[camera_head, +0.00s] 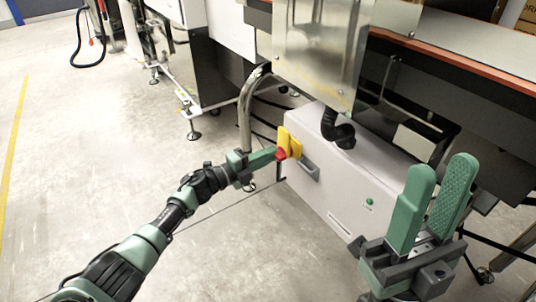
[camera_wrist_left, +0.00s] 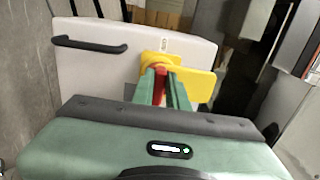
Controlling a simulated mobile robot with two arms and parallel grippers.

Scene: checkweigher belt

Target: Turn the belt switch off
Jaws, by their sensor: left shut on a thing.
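The belt switch has a red handle (camera_head: 281,154) on a yellow plate (camera_head: 292,143), at the end of the light grey box under the belt. My left gripper (camera_head: 275,155) reaches it from the left and is shut on the red handle. In the left wrist view the red handle (camera_wrist_left: 160,84) stands between the two green fingers, with the yellow plate (camera_wrist_left: 197,83) behind them. The fingers hide part of the handle, and its exact angle is hard to tell. My right gripper (camera_head: 441,170) is raised at the right, its fingers apart and empty.
The light grey box (camera_head: 340,180) carries a dark handle (camera_head: 309,168) and a green button (camera_head: 369,201). A metal cabinet (camera_head: 320,45) hangs above it, with a black hose (camera_head: 338,130) below. A bent metal pipe (camera_head: 245,110) stands behind my left gripper. The floor at left is clear.

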